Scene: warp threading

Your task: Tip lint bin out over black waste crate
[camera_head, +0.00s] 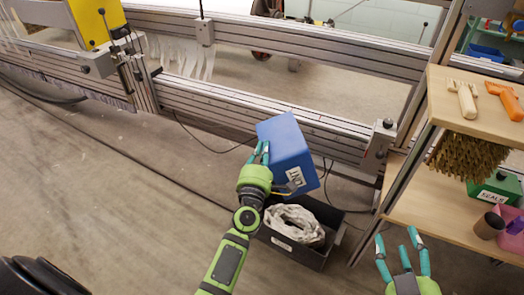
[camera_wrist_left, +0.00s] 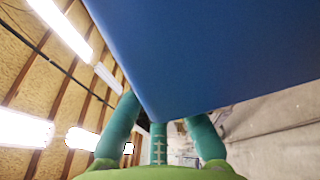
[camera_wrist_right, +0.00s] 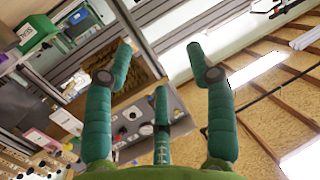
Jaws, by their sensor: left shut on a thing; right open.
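The blue lint bin (camera_head: 283,144), with a white label reading LINT, is tilted in the head view. My left gripper (camera_head: 262,156) is shut on its left side and holds it up, over the back of the black waste crate (camera_head: 304,253). The bin's blue wall (camera_wrist_left: 210,50) fills much of the left wrist view, above the fingers (camera_wrist_left: 158,135). The bin's opening and contents cannot be seen. The crate stands on the floor and holds whitish crumpled material (camera_head: 293,226). My right gripper (camera_head: 402,252) is open and empty at the lower right, beside the shelf.
A wooden shelf unit (camera_head: 459,196) stands at the right, with a brush (camera_head: 467,153), a green box (camera_head: 496,187) and hand tools on it. The machine's metal rails (camera_head: 270,112) run behind the bin. A cable lies on the floor; the floor at left is clear.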

